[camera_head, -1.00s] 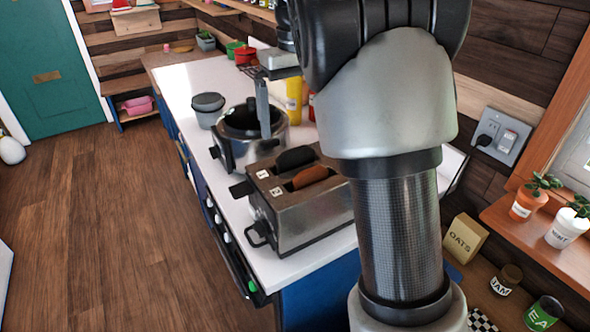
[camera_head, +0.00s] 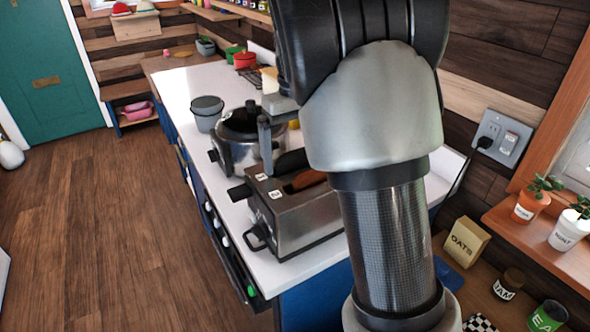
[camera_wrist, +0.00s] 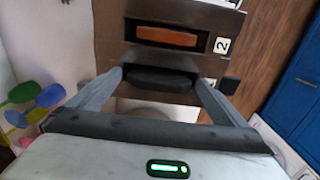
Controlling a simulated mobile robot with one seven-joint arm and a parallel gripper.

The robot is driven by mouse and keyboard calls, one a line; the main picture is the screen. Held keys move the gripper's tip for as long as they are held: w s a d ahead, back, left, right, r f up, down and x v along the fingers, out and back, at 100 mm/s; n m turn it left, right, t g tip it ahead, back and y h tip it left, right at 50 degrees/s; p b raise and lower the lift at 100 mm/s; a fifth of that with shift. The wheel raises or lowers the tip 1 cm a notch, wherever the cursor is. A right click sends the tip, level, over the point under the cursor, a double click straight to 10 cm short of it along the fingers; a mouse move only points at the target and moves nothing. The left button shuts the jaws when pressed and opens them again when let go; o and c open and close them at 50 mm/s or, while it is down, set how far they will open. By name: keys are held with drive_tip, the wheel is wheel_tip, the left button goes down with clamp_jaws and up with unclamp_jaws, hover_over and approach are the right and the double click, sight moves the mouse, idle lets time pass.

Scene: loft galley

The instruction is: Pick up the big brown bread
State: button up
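A brown bread slice (camera_head: 305,181) sticks up from a slot of the steel toaster (camera_head: 302,218); my arm partly hides it. It shows whole in the wrist view (camera_wrist: 167,36), beyond a black slice (camera_wrist: 160,79) in the nearer slot. The black slice also shows in the head view (camera_head: 291,161). My gripper (camera_wrist: 159,77) is open, its fingers spread to either side of the black slice's ends. I cannot tell whether they touch it. In the head view one finger hangs by the toaster's far side.
The white counter (camera_head: 185,84) is clear farther back. Plants and jars stand on the right.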

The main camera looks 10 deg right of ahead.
drive_tip(key=c, duration=0.9)
wheel_tip(320, 180, up, 10)
drive_tip(key=shift+r+p, duration=0.1)
drive_tip(key=shift+p, duration=0.65)
drive_tip(key=shift+c, duration=0.2)
